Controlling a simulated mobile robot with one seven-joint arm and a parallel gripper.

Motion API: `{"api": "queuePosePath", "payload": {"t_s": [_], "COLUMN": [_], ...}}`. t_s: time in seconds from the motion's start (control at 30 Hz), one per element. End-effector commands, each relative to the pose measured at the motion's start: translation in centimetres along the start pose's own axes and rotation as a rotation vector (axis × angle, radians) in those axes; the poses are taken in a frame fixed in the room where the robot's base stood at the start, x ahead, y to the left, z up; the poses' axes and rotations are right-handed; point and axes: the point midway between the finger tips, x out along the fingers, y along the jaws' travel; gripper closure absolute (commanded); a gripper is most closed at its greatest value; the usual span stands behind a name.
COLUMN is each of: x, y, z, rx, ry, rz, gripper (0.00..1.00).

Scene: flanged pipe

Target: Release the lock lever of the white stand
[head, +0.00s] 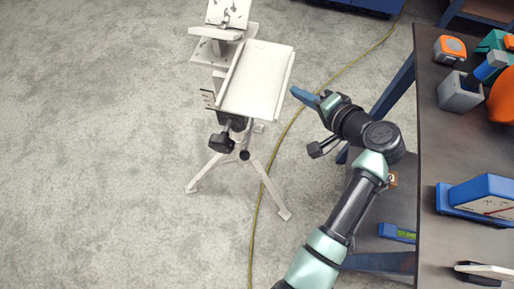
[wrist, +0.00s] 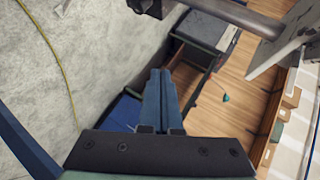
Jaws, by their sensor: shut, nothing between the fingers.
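The white stand (head: 262,78) is left of my arm in the head view, with a flat pale top and splayed tripod legs. A black knob or lever (head: 221,142) sits on its post below the top; which part is the lock lever I cannot tell for sure. My gripper (head: 296,92) is to the right of the stand's top, apart from it, with blue fingers pointing left. In the wrist view the blue fingers (wrist: 160,76) lie together, empty. A dark knob (wrist: 150,7) and a grey bar (wrist: 232,14) show at that view's top, probably parts of the stand.
A dark workbench (head: 440,190) stands on the right, with an orange tape measure (head: 450,48), a blue-handled tool and a blue meter (head: 484,195). A yellow cable (head: 262,190) runs over the concrete floor. The floor to the left is clear.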

Motion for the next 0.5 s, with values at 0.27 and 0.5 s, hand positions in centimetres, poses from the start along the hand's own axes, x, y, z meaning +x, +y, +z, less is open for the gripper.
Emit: {"api": "queuePosePath", "payload": {"t_s": [0.27, 0.5], "x": [1.6, 1.2], "y": [13.9, 17.1], "z": [8.1, 10.9], "rx": [0.420, 0.575], "ry": [-0.196, -0.255], "rz": [-0.126, -0.210], "gripper": [1.00, 1.00]}}
